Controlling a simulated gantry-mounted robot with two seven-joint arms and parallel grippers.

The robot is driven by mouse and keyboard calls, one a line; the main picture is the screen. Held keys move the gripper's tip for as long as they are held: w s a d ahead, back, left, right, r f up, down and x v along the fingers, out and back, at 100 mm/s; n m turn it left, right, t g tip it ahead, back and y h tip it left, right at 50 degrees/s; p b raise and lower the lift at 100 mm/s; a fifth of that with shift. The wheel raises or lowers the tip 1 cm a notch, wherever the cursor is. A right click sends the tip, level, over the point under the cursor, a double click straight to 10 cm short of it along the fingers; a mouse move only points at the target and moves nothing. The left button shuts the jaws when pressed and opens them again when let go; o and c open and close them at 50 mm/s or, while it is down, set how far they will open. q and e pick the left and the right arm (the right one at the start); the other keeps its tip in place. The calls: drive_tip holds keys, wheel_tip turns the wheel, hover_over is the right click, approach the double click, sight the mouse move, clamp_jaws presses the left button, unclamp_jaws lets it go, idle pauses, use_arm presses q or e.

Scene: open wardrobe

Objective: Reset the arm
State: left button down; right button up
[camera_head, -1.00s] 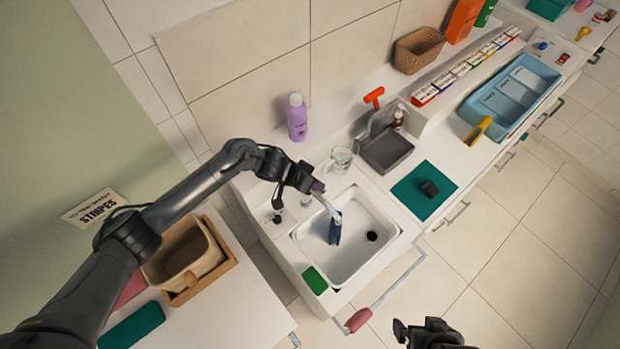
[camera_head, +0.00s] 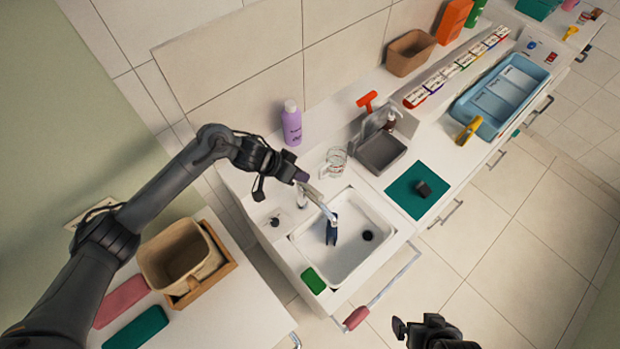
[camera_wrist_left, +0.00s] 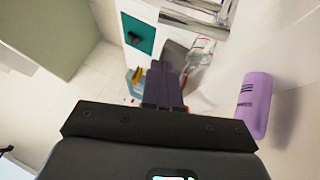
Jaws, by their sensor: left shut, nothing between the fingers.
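My right gripper (camera_head: 415,330) shows only in part at the bottom edge of the head view, over the floor.
The white sink (camera_head: 357,262) holds a dark blue item (camera_head: 332,231). A purple bottle (camera_head: 291,124) and a clear glass jug (camera_head: 335,161) stand behind it. A wooden tray with a bin (camera_head: 180,256) sits at lower left. Open floor lies at right.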

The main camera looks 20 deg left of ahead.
use_arm(q)
drive_tip(key=v, duration=0.4)
drive_tip(key=s+d+f+g+h, duration=0.1)
drive_tip(key=s+d+f, duration=0.2)
drive_tip(key=s+f, duration=0.25)
drive_tip(key=s+d+f+g, duration=0.2)
drive_tip(key=s+d+f, duration=0.1)
drive_tip(key=s+f, duration=0.3)
drive_tip(key=s+d+n+t+h, duration=0.2)
drive_tip(key=s+d+n+t, duration=0.15)
drive_tip(key=s+d, duration=0.65)
drive_tip(key=s+a+r+y, duration=0.2)
drive_tip(key=a+y, duration=0.1)
drive_tip(key=a, duration=0.4)
drive_tip(key=s+a+r+y, duration=0.2)
drive_tip(key=a+r+y, duration=0.1)
drive_tip(key=a, duration=0.4)
drive_tip(key=s+a+r+y+p, duration=0.1)
drive_tip(key=s+a+r+y, duration=0.1)
drive_tip(key=a, duration=0.5)
drive_tip(key=shift+s+r+g+y, duration=0.2)
drive_tip(key=shift+r+g+y, duration=0.15)
drive_tip(key=shift+r+y, duration=0.4)
